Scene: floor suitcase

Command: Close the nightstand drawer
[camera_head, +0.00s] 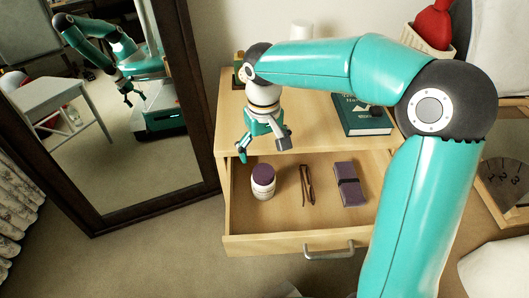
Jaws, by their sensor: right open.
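The wooden nightstand (302,111) stands in the middle with its drawer (288,245) pulled out toward me. A grey handle (329,250) is on the drawer front. Inside the drawer lie a white jar with a purple lid (263,182), a pair of brown tongs or glasses-like item (307,184) and a purple wallet-like case (350,184). My right gripper (262,152) is open and empty, above the rear left part of the drawer, apart from the handle. My right arm hides the drawer's right end. My left gripper is not seen directly.
A dark-framed mirror (186,100) stands close at the left and reflects my body. A green book (362,115) lies on the nightstand top. A basket with a red item (434,28) and a bed are at the right. Carpet before the drawer is clear.

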